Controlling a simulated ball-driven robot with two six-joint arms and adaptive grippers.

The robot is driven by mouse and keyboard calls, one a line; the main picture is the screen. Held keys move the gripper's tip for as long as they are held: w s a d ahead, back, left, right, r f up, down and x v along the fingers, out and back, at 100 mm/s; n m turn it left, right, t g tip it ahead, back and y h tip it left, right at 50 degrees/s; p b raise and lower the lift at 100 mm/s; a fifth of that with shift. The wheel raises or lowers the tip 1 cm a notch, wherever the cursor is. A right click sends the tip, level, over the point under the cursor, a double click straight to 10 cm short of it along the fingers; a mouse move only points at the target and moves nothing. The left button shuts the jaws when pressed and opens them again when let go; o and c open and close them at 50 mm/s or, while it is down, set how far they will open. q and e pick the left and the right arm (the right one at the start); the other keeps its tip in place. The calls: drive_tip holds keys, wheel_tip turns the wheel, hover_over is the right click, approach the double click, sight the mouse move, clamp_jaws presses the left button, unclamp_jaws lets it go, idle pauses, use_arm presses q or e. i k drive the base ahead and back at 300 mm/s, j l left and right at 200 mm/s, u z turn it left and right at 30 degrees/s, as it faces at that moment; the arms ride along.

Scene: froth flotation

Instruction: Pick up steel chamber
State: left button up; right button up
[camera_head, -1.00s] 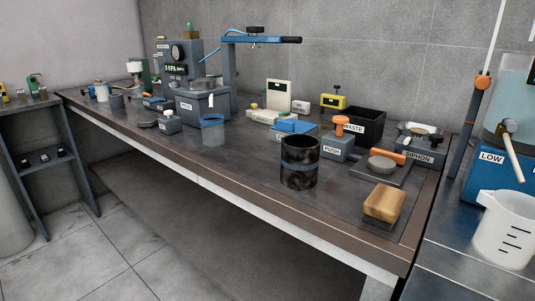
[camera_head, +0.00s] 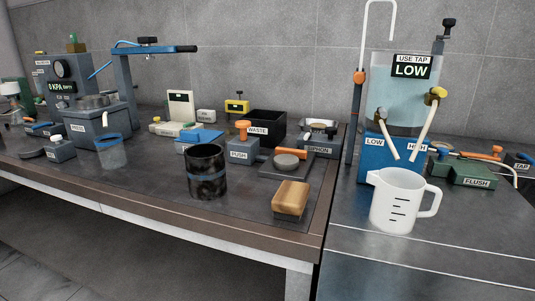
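A dark, mottled, shiny cylinder with a blue band (camera_head: 207,172) stands upright near the front of the dark bench; it looks like the steel chamber, though no label confirms this. A grey boxy unit (camera_head: 97,128) with a round metal top stands further left on the bench. A small clear cup with a blue rim (camera_head: 110,153) is in front of that unit. Neither of my grippers shows in the head view.
A wood-topped block (camera_head: 290,199) sits right of the cylinder near the bench corner. A black WASTE bin (camera_head: 262,130) and a PUSH box (camera_head: 240,152) stand behind. A white measuring jug (camera_head: 396,203) stands on the right counter below the water tank (camera_head: 405,85).

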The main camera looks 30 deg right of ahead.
sight(206, 166)
drive_tip(key=z, duration=1.15)
drive_tip(key=i+z, duration=0.15)
drive_tip(key=z, duration=0.25)
drive_tip(key=i+z, duration=0.15)
drive_tip(key=z, duration=0.2)
drive_tip(key=i+z, duration=0.15)
drive_tip(key=z, duration=0.25)
drive_tip(key=i+j+z, duration=0.1)
drive_tip(key=z, duration=0.25)
